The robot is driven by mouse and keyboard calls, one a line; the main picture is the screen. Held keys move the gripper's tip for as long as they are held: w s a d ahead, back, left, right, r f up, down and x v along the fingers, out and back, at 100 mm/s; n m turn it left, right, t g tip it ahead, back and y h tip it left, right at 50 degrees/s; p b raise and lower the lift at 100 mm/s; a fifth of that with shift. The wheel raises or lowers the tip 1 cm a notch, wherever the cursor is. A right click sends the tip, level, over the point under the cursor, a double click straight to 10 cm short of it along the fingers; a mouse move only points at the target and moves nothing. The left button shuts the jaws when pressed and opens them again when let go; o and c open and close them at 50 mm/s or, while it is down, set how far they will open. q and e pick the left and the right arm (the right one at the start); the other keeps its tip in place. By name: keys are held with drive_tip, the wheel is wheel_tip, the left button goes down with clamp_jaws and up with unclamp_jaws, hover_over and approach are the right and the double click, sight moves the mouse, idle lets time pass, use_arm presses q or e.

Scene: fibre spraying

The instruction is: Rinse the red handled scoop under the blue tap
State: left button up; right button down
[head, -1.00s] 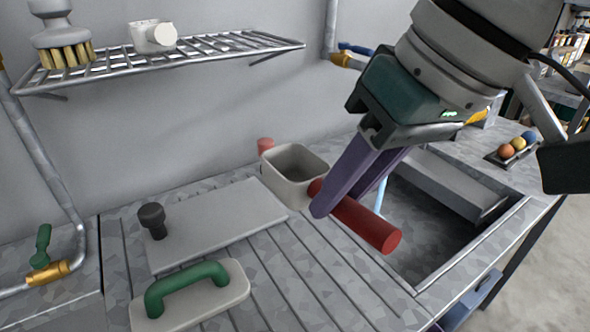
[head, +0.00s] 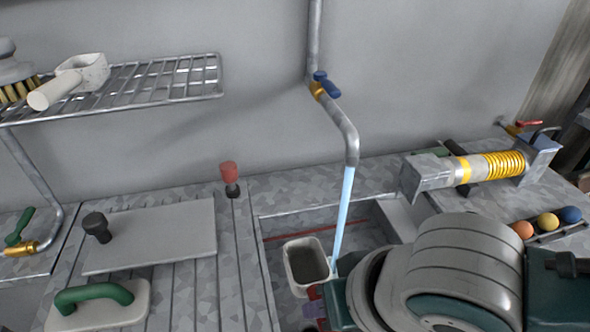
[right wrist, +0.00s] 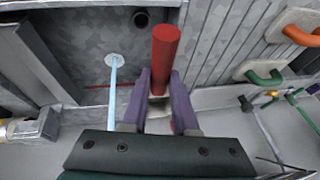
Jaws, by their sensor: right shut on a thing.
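The scoop's pale grey bowl (head: 308,262) is inside the sink (head: 266,262), open side up. My right gripper (right wrist: 158,98) is shut on its red handle (right wrist: 166,55), with a purple finger on each side. In the head view my right arm hides most of that gripper and handle. The blue tap (head: 322,85) is on the wall pipe, and a water stream (head: 344,205) runs from its spout. The stream passes the bowl's right edge. In the right wrist view the stream (right wrist: 113,90) lands on the sink floor beside the scoop. My left gripper is not in view.
A grey board (head: 150,236) and a green-handled tool (head: 95,296) lie on the ribbed drainboard left of the sink. A red-topped knob (head: 229,172) stands near the sink's back left corner. A yellow-coiled device (head: 490,166) and several coloured balls (head: 548,220) are at right.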

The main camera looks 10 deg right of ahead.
drive_tip(key=shift+d+f, duration=0.15)
drive_tip(key=w+d+f+b, duration=0.2)
drive_tip(key=w+d+b, duration=0.7)
drive_tip(key=w+b, duration=0.1)
drive_tip(key=shift+d+f, duration=0.15)
drive_tip(key=shift+f, duration=0.2)
idle(0.6)
drive_tip(key=shift+s, duration=0.1)
